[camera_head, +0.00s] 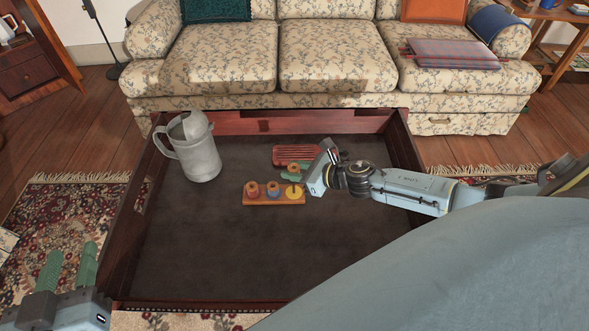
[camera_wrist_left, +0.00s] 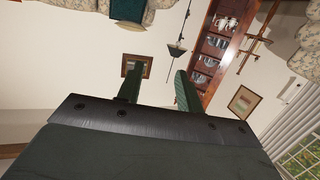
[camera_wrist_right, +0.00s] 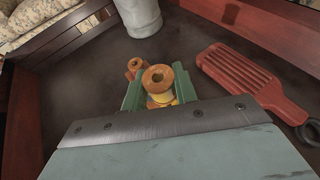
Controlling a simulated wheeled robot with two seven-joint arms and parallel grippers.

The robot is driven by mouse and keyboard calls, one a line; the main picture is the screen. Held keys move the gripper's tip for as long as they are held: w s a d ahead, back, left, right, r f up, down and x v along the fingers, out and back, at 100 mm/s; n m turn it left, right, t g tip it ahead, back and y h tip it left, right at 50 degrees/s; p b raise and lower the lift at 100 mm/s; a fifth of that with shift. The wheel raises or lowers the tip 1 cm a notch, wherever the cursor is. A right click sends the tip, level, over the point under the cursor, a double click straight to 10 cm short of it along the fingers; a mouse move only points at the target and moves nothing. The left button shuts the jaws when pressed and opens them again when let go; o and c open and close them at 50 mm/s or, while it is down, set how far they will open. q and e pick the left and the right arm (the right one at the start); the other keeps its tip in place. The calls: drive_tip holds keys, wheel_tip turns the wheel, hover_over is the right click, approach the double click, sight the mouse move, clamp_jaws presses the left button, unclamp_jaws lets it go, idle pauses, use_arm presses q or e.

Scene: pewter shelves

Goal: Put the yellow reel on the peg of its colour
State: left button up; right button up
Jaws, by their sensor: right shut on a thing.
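The wooden peg board (camera_head: 262,202) lies on the dark table top. A reddish reel (camera_head: 252,189) and a blue reel (camera_head: 273,189) stand on its left and middle pegs. Its right end has a yellow round patch (camera_head: 292,192) with a thin bare peg. My right gripper (camera_head: 293,174) is shut on the yellow reel (camera_head: 294,168), just above and behind that right end. In the right wrist view the yellow reel (camera_wrist_right: 159,79) sits upright between the green fingers, with wooden flanges and a hole on top. My left gripper (camera_head: 69,268) is open and empty, outside the table's left side.
A red slatted object with a handle (camera_head: 296,153) lies behind the board, close to my right gripper. A grey metal jug (camera_head: 197,150) stands at the back left. Raised dark wooden sides (camera_head: 128,215) edge the table. Its front half is clear.

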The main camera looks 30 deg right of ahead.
sight(294, 185)
drive_tip(key=shift+f+b, duration=0.35)
drive_tip(key=shift+f, duration=0.1)
drive_tip(key=shift+f+b, duration=0.9)
drive_tip(key=shift+f, duration=0.2)
drive_tip(key=shift+f+b, duration=0.3)
drive_tip(key=shift+b, duration=0.15)
use_arm(q)
wheel_tip(294, 185, up, 10)
drive_tip(key=s+d+t+h, duration=0.1)
drive_tip(key=s+t+h, duration=0.1)
drive_tip(key=t, duration=0.5)
drive_tip(key=shift+s+r+t+h, duration=0.15)
drive_tip(key=shift+r+t+h, duration=0.05)
drive_tip(key=shift+t+h, duration=0.2)
